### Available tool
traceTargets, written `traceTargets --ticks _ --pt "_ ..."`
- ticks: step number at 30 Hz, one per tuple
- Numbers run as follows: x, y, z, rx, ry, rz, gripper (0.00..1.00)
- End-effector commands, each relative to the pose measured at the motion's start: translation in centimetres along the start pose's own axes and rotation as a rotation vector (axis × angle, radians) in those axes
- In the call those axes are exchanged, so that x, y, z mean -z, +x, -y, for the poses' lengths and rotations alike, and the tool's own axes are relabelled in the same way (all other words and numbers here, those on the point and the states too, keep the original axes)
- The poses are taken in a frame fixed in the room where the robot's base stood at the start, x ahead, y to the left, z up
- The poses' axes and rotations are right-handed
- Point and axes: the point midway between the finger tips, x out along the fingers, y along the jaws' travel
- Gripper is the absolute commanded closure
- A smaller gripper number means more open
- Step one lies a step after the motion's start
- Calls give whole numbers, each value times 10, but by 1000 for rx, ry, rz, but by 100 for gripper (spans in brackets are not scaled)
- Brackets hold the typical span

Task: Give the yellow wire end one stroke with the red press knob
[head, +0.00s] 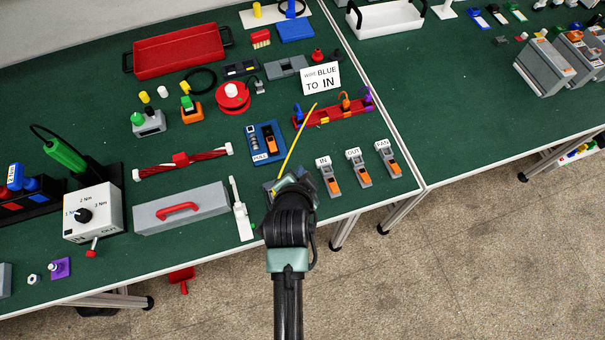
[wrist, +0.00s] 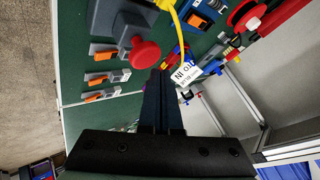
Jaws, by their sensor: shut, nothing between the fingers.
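The red press knob (wrist: 145,55) shows in the wrist view, on a dark grey press (wrist: 112,22). The press is mostly hidden behind my gripper (head: 298,180) in the head view. The yellow wire (head: 297,138) slants down to the press in the head view. My gripper is shut and empty in the wrist view (wrist: 158,76). Its fingertips appear just beside the knob; I cannot tell whether they touch it.
Grey terminals with orange levers (head: 358,168) stand right of my gripper. A blue PULL block (head: 265,143) lies behind the press. A red rack (head: 333,116) holds wires before a card (head: 320,78). A white upright piece (head: 240,210) and grey toolbox (head: 181,209) are left.

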Motion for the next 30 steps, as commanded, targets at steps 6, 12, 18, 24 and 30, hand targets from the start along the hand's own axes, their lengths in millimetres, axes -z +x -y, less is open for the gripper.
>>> traceTargets --ticks 6,12,18,24,30 --pt "12 -16 12 1 0 -1 100" --pt "22 -30 22 1 0 -1 100" --pt "26 -35 26 1 0 0 100" --pt "25 -34 25 1 0 -1 100" --pt "25 -34 25 1 0 -1 100"
